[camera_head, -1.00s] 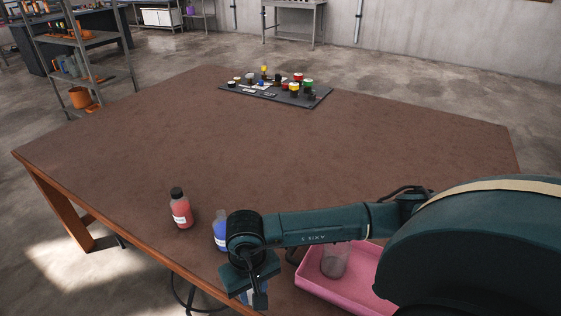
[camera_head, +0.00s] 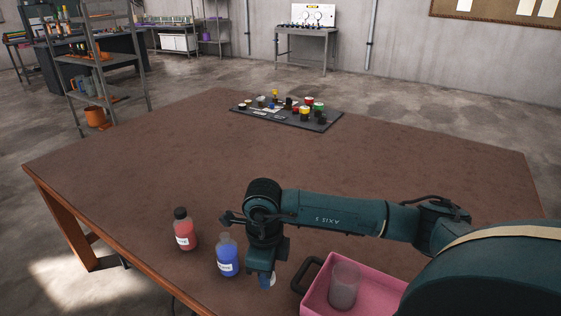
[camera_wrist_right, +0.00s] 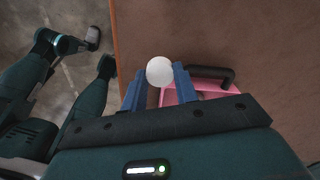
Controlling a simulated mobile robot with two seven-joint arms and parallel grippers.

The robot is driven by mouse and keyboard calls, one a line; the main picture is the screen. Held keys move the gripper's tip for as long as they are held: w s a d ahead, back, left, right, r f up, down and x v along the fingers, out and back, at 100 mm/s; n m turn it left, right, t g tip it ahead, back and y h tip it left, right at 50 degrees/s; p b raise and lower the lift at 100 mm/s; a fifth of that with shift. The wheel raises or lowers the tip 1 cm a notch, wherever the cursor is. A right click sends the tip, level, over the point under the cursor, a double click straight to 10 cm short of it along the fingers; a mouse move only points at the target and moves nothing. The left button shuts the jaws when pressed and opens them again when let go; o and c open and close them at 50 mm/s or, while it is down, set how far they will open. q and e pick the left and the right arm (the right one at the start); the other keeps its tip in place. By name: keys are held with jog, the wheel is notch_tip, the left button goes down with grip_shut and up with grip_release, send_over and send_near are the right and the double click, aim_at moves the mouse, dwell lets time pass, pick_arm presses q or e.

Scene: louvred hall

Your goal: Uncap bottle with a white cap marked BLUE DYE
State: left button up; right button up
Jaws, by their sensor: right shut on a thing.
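The blue bottle (camera_head: 227,262) stands upright on the brown table near its front edge. It has a white label too small to read, and its clear neck shows no cap. My right gripper (camera_head: 266,281) is just right of the bottle, apart from it. In the right wrist view its blue fingers (camera_wrist_right: 159,72) are shut on a round white cap (camera_wrist_right: 159,69). A sliver of the white cap also shows beside the fingers in the head view (camera_head: 273,282). My left gripper is not in view.
A red bottle with a black cap (camera_head: 184,232) stands left of the blue one. A pink tray (camera_head: 378,285) with a dark handle holds a clear beaker (camera_head: 343,287), right of my gripper. A dark board with several small pots (camera_head: 290,114) lies at the far edge. The table's middle is clear.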

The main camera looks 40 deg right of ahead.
jog(key=f+m+b, duration=0.2)
jog(key=m, duration=0.2)
jog(key=w+d+f+m+b, duration=0.1)
jog(key=f+m+b, duration=0.1)
jog(key=m+b, duration=0.1)
jog(key=d+f+m+b, duration=0.1)
jog(key=f+m+b, duration=0.1)
jog(key=m, duration=0.3)
jog(key=shift+w, duration=0.4)
jog(key=shift+f+b, duration=0.55)
jog(key=shift+f, duration=0.05)
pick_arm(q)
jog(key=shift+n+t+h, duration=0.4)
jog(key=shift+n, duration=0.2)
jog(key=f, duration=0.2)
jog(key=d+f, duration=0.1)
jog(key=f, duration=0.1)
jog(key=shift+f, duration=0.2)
pick_arm(e)
jog(key=shift+f, duration=0.15)
jog(key=o, duration=0.8)
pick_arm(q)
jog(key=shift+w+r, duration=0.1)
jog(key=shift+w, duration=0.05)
pick_arm(e)
jog(key=shift+o, duration=1.4)
